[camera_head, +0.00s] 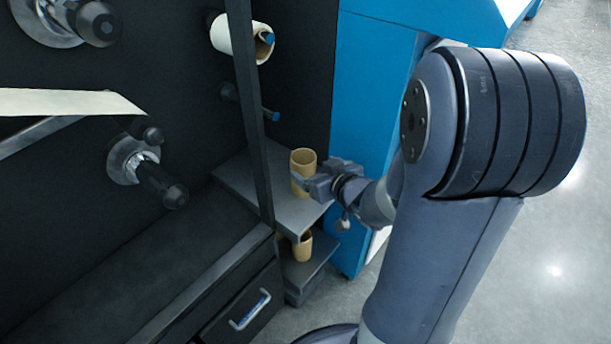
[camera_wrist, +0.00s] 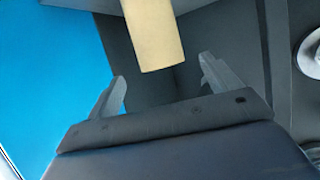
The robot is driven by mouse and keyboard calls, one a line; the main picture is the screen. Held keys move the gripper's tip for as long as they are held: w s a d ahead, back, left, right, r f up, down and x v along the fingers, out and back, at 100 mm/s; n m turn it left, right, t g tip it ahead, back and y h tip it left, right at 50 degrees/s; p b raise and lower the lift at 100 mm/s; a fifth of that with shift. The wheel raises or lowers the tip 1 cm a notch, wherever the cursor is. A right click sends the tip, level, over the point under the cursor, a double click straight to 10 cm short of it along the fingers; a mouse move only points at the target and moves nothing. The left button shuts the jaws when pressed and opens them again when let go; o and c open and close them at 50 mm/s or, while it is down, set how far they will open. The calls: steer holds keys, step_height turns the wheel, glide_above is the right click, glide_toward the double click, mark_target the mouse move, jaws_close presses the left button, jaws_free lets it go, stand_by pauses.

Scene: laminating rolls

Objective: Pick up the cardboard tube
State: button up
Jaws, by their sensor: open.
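A tan cardboard tube (camera_head: 302,168) stands upright on the upper grey shelf (camera_head: 285,208) in the head view. My gripper (camera_head: 308,184) is right beside it, on its right side. In the wrist view the tube (camera_wrist: 154,35) shows ahead of my gripper (camera_wrist: 162,80), roughly in line with the gap between the two fingers. The fingers are apart and nothing is between them. A second, shorter tan tube (camera_head: 302,246) stands on the lower shelf (camera_head: 308,268).
A dark upright post (camera_head: 247,110) stands left of the shelves. A white roll (camera_head: 240,38) sits on a spindle above, with an empty spindle (camera_head: 252,103) below it. A blue cabinet (camera_head: 368,90) stands close on the right. A drawer with a handle (camera_head: 249,311) is at lower left.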

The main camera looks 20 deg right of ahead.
mark_target(298, 154)
steer(key=b+x, duration=0.2)
steer(key=x, duration=0.7)
steer(key=shift+c, duration=0.3)
steer(key=c, duration=1.1)
steer(key=shift+r, duration=0.55)
steer(key=f+p+v, duration=0.2)
steer(key=v, duration=0.6)
steer(key=s+f+p+v, duration=0.1)
steer(key=f+p+v, duration=0.1)
steer(key=v, duration=0.7)
steer(key=shift+s+d, duration=0.2)
steer(key=shift+s, duration=0.35)
